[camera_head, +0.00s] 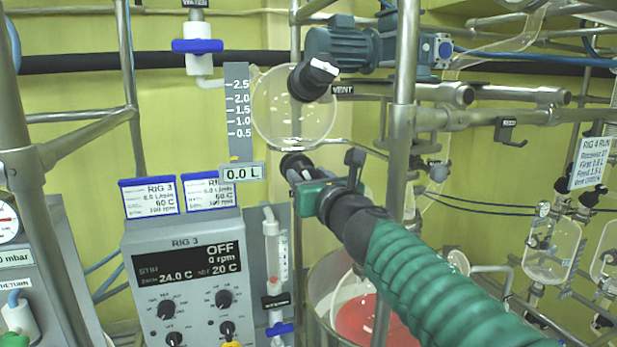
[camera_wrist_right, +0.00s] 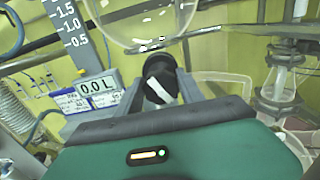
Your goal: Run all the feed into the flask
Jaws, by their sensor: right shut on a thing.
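The round glass feed vessel (camera_head: 290,110) looks clear and empty; the display (camera_head: 242,173) below its scale reads 0.0 L. A black valve knob (camera_head: 296,163) sits under the vessel. My right gripper (camera_head: 302,178) reaches it from the lower right and is shut on it. In the right wrist view the knob (camera_wrist_right: 160,80), with a white stripe, sits between the fingers. The flask (camera_head: 350,315) stands below in a metal bath, holding red liquid, partly hidden by my right arm. My left gripper is not in view.
The RIG 3 control box (camera_head: 185,265) shows OFF, 24.0 C. A black vent knob (camera_head: 313,78) with a white stripe is on top of the vessel. Metal frame posts (camera_head: 404,100) and a blue motor (camera_head: 345,47) stand close by. A blue WATER valve (camera_head: 197,46) is upper left.

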